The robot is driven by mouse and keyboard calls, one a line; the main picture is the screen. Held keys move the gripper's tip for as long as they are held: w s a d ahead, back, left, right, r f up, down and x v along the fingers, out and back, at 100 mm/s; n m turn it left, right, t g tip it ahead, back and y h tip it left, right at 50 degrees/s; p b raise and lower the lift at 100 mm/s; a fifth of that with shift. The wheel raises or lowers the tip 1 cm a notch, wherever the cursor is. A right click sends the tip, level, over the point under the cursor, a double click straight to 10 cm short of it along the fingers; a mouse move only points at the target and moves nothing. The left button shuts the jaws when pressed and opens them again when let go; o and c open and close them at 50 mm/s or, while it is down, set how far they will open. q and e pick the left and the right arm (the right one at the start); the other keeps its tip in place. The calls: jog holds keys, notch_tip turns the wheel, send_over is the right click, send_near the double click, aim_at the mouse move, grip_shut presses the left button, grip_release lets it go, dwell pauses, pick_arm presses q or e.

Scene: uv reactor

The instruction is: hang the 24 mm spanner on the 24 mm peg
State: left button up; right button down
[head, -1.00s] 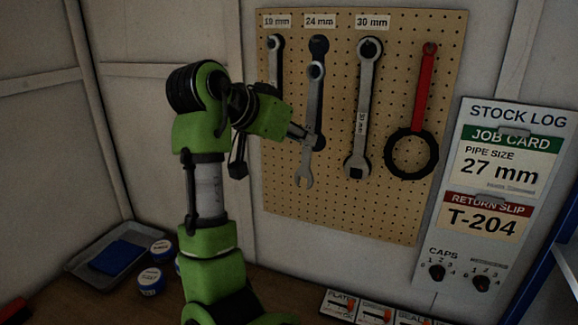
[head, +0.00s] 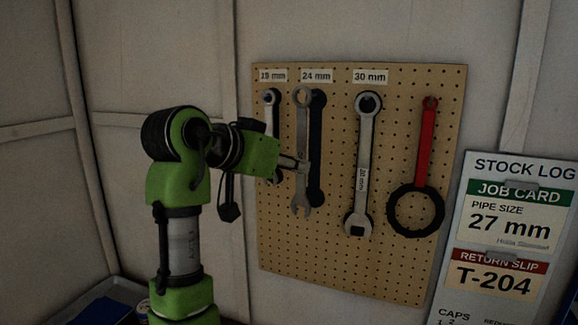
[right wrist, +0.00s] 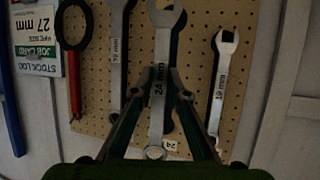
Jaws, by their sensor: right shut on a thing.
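The 24 mm spanner (head: 301,130) is grey and hangs nearly upright in my right gripper (head: 302,165), ring end up, open jaw down. In the head view it stands just left of its dark 24 mm outline (head: 317,150), with its ring about level with the outline's top. I cannot make out the 24 mm peg, nor whether the ring touches anything. My left gripper is not in view.
The pegboard (head: 280,235) also carries the 19 mm spanner (head: 271,110) close on the left, the 30 mm spanner (head: 365,160) to the right, and a red-handled ring tool (head: 427,150). A stock log board (head: 480,240) stands at the right.

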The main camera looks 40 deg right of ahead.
jog(key=shift+w+d, duration=0.35)
jog(key=shift+d, duration=0.4)
jog(key=shift+w+d, duration=0.35)
jog(key=shift+d, duration=0.35)
jog(key=shift+w+d, duration=0.35)
jog(key=shift+d, duration=0.4)
jog(key=shift+w+d+f, duration=0.35)
jog(key=shift+d+f, duration=0.1)
jog(key=shift+d, duration=0.15)
